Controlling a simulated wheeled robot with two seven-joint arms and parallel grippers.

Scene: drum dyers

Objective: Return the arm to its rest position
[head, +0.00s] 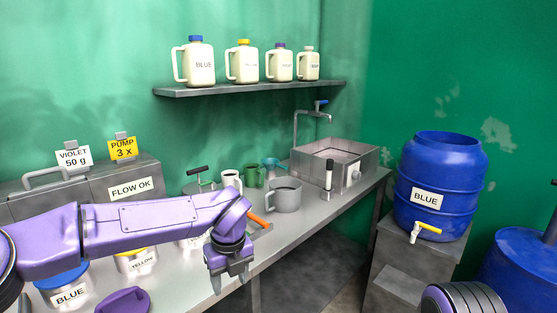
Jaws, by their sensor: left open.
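My left arm (140,222) comes in from the left edge, purple, and reaches across the front of the steel counter. My left gripper (230,281) hangs at its end, pointing down, in front of the counter's front edge. The jaws are open and I see nothing between them. The arm hides part of the counter and partly covers the tubs labelled BLUE (70,294) and YELLOW (141,263). My right gripper is not in view.
An orange-handled tool (259,222) and a grey pot (286,196) are close behind the left gripper. A steel sink (335,165) stands further right. A blue BLUE drum (440,185) with a yellow-handled tap stands on a grey stand. Floor space before the counter looks clear.

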